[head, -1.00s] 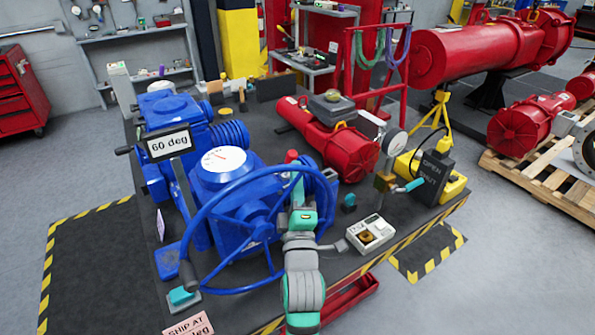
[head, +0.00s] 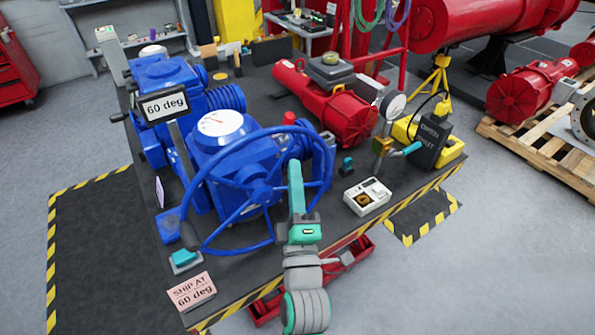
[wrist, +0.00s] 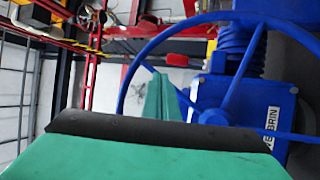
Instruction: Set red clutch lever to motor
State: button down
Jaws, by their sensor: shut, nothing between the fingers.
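The red clutch lever shows in the head view only as a small red knob (head: 289,118) behind the blue handwheel (head: 228,241), beside the blue actuator housing (head: 222,150). The rest of the lever is hidden. My gripper (head: 294,165) is shut and empty, pointing up and away in front of the wheel's right side, below the knob in the picture and apart from it. In the wrist view the closed teal fingers (wrist: 165,98) lie across the handwheel's opening. A rounded red shape (wrist: 186,28) shows beyond the rim; I cannot tell whether it is the lever.
A red motor cylinder (head: 328,107), a pressure gauge (head: 394,104) and a white meter box (head: 367,197) are to the right. A pink "SHIP AT 60 deg" card (head: 192,291) is at the table's front edge.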

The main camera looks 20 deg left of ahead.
jog(key=s+d+f+m+h, duration=0.2)
jog(key=s+d+f+m, duration=0.15)
jog(key=f, duration=0.25)
jog(key=s+d+f+m+g+h, duration=0.1)
jog(key=s+d+f+m+h, duration=0.2)
jog(key=f, duration=0.4)
jog(key=s+d+f+m+h, duration=0.1)
jog(key=s+d+f+m, duration=0.25)
jog(key=f+m, duration=0.2)
jog(key=s+d+f+m+g+h, duration=0.1)
jog(key=s+d+f+m, duration=0.1)
jog(key=s, duration=0.5)
jog(key=s+d+f+m+g+h, duration=0.1)
jog(key=s+d+f+m, duration=0.1)
jog(key=s+f+m, duration=0.2)
jog(key=s+d+f+m+g+h, duration=0.1)
jog(key=s+d+f+m, duration=0.2)
jog(key=s, duration=0.7)
jog(key=shift+f+g, duration=0.3)
jog(key=shift+f, duration=0.2)
